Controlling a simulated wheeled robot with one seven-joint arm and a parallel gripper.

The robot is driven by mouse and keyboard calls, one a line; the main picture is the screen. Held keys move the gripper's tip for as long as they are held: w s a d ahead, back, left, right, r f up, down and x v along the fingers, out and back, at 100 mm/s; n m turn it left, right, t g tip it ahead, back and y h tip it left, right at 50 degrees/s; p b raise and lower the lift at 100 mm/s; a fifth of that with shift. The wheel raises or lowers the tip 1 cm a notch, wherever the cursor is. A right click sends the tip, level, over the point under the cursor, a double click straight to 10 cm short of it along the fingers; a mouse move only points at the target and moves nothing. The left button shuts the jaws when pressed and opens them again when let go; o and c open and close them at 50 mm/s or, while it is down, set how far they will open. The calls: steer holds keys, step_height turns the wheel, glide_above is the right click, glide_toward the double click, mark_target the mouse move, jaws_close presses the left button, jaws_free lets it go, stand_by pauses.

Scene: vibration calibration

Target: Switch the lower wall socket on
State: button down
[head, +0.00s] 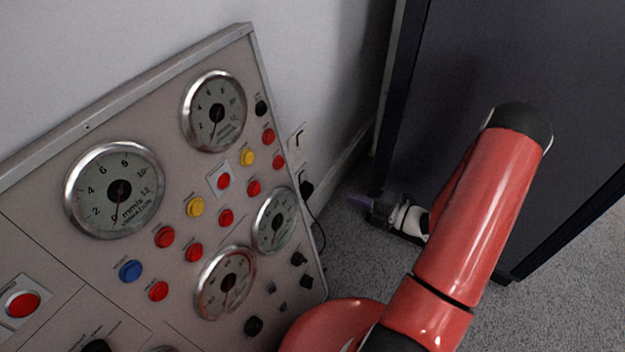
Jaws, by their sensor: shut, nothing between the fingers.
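White wall sockets (297,143) sit low on the wall, just beyond the right edge of the control panel. A black plug (306,187) with a dark cable is at the lower socket, whose face is mostly hidden by the plug and the panel edge. I cannot make out the position of its switch. My gripper (357,201) is shut and empty, low near the floor. It points left toward the wall and is apart from the plug and sockets, to their right in the picture.
The grey control panel (95,262) with gauges, buttons and knobs fills the left. A dark cabinet (455,75) stands behind my red arm on the right. The cable hangs down beside the panel. Grey carpet (350,255) shows between panel and cabinet.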

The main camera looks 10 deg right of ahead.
mark_target(304, 179)
steer(key=b+x, duration=0.1)
steer(key=x, duration=1.3)
steer(key=shift+b, duration=0.4)
steer(key=shift+w+a+f+t+y+b, duration=0.25)
steer(key=shift+w+f+t+y+b, duration=0.05)
steer(key=shift+f+t+y+b, duration=0.2)
steer(key=shift+w+a+r, duration=0.1)
steer(key=shift+r, duration=0.25)
steer(key=shift+s+d+p, duration=0.25)
steer(key=shift+s+p, duration=0.05)
steer(key=f+p+v, duration=0.1)
steer(key=v, duration=1.3)
steer(key=shift+f, duration=0.3)
